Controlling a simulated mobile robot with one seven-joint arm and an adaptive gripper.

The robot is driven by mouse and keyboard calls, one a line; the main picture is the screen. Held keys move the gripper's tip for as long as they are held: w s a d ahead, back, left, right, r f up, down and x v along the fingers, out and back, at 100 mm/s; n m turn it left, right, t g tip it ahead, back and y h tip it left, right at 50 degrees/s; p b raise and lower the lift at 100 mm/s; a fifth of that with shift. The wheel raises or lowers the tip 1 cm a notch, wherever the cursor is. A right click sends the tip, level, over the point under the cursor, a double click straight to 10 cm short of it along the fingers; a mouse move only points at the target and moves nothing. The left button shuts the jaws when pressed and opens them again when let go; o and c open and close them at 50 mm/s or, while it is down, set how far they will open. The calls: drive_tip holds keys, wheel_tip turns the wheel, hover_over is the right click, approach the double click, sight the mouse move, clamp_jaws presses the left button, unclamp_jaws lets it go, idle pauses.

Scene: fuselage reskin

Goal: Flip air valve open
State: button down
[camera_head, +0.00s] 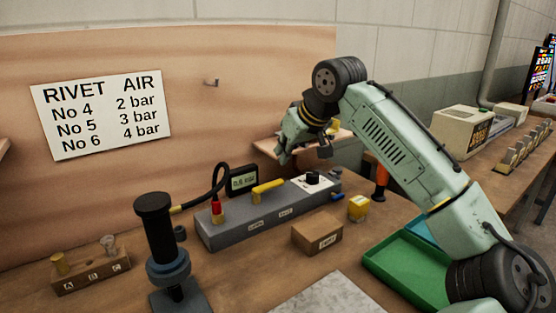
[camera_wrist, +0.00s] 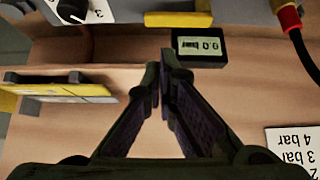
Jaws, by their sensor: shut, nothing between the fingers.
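The yellow valve lever (camera_head: 268,187) lies lengthwise along the top of the grey air box (camera_head: 235,228). In the wrist view the yellow lever (camera_wrist: 178,19) shows at the top edge, beyond my fingertips. My gripper (camera_wrist: 160,75) is shut and empty, its fingers pointing toward the small display and the box. The tips appear apart from the lever. In the head view my arm's end hangs above the back right part of the box. The display (camera_wrist: 200,47) reads 0.0 bar; it also shows in the head view (camera_head: 242,180).
A black knob (camera_head: 313,178) sits on the box's right end. A red hose fitting (camera_head: 217,210) stands at its left end. A dark upright tool (camera_head: 157,235), a cardboard box (camera_head: 318,236), a yellow block (camera_head: 358,207) and a green tray (camera_head: 405,265) stand nearby. A sign (camera_head: 100,115) hangs behind.

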drive_tip(key=p+x, duration=0.2)
drive_tip(key=x, duration=0.7)
drive_tip(key=shift+f, duration=0.1)
